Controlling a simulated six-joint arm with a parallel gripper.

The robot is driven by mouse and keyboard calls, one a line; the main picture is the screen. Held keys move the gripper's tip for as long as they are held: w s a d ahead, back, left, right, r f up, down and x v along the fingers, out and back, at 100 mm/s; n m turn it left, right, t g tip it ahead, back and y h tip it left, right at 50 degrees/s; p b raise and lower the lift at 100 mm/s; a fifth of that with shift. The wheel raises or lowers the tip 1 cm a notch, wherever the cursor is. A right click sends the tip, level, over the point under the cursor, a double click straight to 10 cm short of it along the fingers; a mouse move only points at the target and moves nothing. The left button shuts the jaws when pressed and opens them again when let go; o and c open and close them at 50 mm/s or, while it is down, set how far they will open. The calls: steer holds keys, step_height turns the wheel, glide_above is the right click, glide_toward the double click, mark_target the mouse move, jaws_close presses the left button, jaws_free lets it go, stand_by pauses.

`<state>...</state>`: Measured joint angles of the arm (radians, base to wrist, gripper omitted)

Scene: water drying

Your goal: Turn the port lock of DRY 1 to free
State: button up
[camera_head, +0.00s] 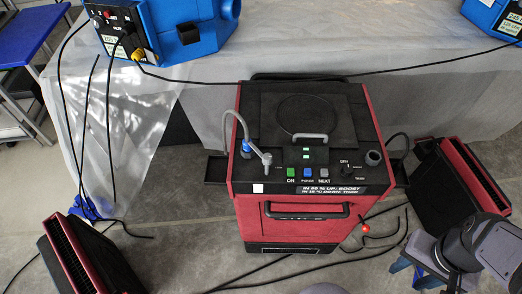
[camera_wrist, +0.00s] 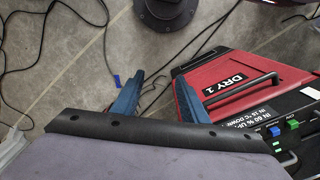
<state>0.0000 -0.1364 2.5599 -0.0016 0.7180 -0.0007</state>
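The red and black dryer (camera_head: 290,215) stands upright in the middle of the head view. In the wrist view its front (camera_wrist: 222,78) carries the label DRY 1 (camera_wrist: 222,80) and lies to the right of my gripper (camera_wrist: 159,82). A black selector knob (camera_head: 348,171) and a round grey port (camera_head: 373,157) are at the right. I cannot tell which part is the port lock. My gripper's blue fingers are apart, with nothing visible between them, and the gripper is clear of the dryer.
Red-sided black units stand at lower left (camera_head: 88,255) and right (camera_head: 450,185). A blue machine (camera_head: 185,30) stands on the sheeted table (camera_head: 330,45) behind. Black cables (camera_head: 300,258) cross the floor; a red-tipped one (camera_head: 365,228) lies right of the dryer. Floor lies open at front left (camera_head: 190,250).

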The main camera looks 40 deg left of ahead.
steer(key=shift+a, duration=0.1)
steer(key=s+a+f+n+g+h+p, duration=0.1)
steer(key=s+a+n+g+p, duration=0.2)
steer(key=a+n, duration=0.45)
steer(key=w+a+n+t+p, duration=0.1)
steer(key=a+n, duration=0.1)
steer(key=a, duration=1)
steer(key=w+a+n+t+p, duration=0.1)
steer(key=w+a+n+p, duration=0.1)
steer(key=a, duration=1)
steer(key=shift+m+t+y, duration=0.25)
steer(key=shift+t+y, duration=0.55)
steer(key=shift+y, duration=0.1)
steer(key=w+a+r, duration=0.2)
steer(key=a, duration=0.2)
steer(key=w+a+r, duration=0.2)
steer(key=a+r, duration=0.1)
steer(key=a, duration=0.1)
steer(key=w+a+r, duration=0.1)
steer(key=a+r, duration=0.2)
steer(key=a, duration=0.2)
steer(key=shift+w, duration=0.4)
steer(key=r, duration=0.2)
steer(key=shift+s+d+r+h, duration=0.25)
steer(key=shift+d+r+h, duration=0.05)
steer(key=shift+d, duration=0.05)
steer(key=shift+s+d+f+m+g, duration=0.1)
steer(key=shift+d+f+m+g, duration=0.1)
steer(key=shift+m+g, duration=0.1)
